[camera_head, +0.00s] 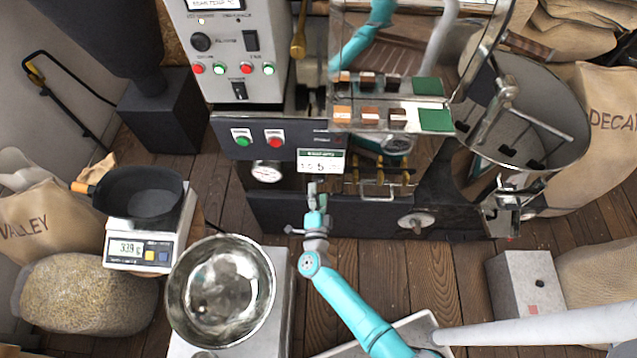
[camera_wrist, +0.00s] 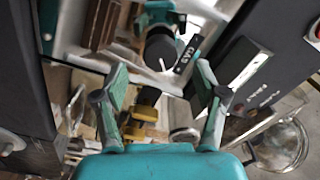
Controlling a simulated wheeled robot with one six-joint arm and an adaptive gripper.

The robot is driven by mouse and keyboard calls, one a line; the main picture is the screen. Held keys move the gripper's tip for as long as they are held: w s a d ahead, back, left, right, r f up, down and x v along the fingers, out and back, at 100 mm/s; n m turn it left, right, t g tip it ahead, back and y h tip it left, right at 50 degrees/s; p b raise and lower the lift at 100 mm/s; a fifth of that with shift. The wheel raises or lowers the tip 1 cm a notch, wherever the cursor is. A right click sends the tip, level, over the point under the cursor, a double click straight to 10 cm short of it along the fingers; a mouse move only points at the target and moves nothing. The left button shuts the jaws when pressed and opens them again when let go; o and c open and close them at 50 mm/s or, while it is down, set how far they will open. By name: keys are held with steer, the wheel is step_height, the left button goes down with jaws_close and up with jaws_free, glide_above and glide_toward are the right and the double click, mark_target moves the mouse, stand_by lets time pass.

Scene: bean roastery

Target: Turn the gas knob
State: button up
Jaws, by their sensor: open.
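A round black knob (camera_wrist: 160,48) with a white pointer mark shows in the wrist view. A small black label (camera_wrist: 187,54) beside it appears to read GAS. My gripper (camera_wrist: 160,74) is open and empty, with one finger on each side of the picture. The knob lies beyond the fingertips, roughly between them, and no contact is visible. In the head view my gripper (camera_head: 316,190) is in front of the roaster's lower front, just below the white display (camera_head: 321,160). I cannot make out the knob in the head view.
The dark roaster panel with green and red buttons (camera_head: 258,139) is left of my gripper. Brass handles (camera_head: 380,172) are close on the right. A metal bowl (camera_head: 221,290) and a scale (camera_head: 146,250) with a black pan are at left.

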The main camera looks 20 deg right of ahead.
steer(key=v, duration=0.7)
steer(key=shift+d, duration=0.1)
stand_by(0.4)
steer(key=s+d+r+n+y, duration=0.1)
steer(key=s+r+n+y, duration=0.1)
steer(key=s+r+n, duration=0.3)
steer(key=s+d+r+n+g+y, duration=0.1)
steer(key=s+r+n, duration=0.5)
steer(key=s+r, duration=0.6)
steer(key=s+d+r+n+y, duration=0.2)
steer(key=s+r+n, duration=0.4)
steer(key=s, duration=1.2)
step_height(320, 180, up, 3)
steer(key=shift+d+r+g+y, duration=0.1)
steer(key=shift+d+g+y, duration=0.25)
steer(key=shift+y, duration=0.55)
